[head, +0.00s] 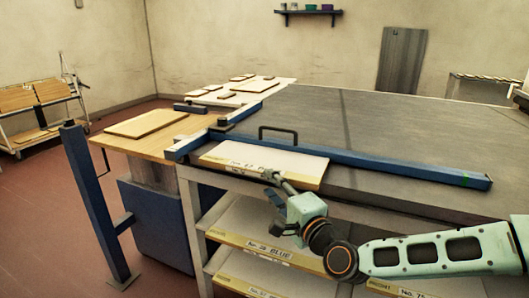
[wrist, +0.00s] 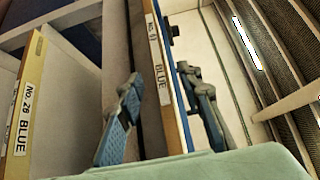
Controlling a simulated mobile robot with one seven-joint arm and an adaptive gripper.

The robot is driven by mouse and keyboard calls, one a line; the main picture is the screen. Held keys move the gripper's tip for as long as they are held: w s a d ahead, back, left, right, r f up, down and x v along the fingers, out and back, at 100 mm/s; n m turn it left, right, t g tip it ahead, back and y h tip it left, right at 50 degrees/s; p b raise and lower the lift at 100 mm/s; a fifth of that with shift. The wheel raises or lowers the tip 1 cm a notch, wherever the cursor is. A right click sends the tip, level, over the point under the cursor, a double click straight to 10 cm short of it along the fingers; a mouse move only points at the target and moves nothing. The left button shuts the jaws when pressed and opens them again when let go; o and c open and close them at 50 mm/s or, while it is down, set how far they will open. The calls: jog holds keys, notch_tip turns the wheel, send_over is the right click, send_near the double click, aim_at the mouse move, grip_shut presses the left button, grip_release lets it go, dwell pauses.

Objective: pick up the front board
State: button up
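The front board (head: 290,167) is a pale flat panel with a yellow front edge, lying flat on the tabletop's near left corner against a blue rail. A label on its edge reads BLUE; its number is hard to read. It also shows in the wrist view, edge-on (wrist: 157,62). My gripper (head: 272,180) is at the board's front edge. In the wrist view my gripper (wrist: 165,95) has its fingers apart, one on each side of the board's edge. A gap shows between the left finger and the board. The right finger is closer; contact cannot be told.
A blue rail (head: 400,168) with a black handle (head: 278,130) runs behind the board. Shelves below hold more labelled boards, including No. 28 BLUE (head: 262,247). A wooden side table (head: 130,145) stands left, with a blue post (head: 95,205) beside it. The grey tabletop (head: 370,125) beyond is clear.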

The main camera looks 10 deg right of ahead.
aim_at(257, 175)
jog(key=shift+b+x, duration=0.45)
jog(key=shift+x, duration=0.95)
jog(key=b+x, duration=0.1)
jog(key=x, duration=0.1)
jog(key=b+x, duration=0.1)
jog(key=x, duration=0.1)
jog(key=shift+w+a+f, duration=0.1)
jog(key=shift+a+f, duration=0.1)
jog(key=shift+a, duration=0.3)
jog(key=shift+w, duration=0.4)
jog(key=shift+r, duration=0.1)
grip_shut()
jog(key=shift+r, duration=0.1)
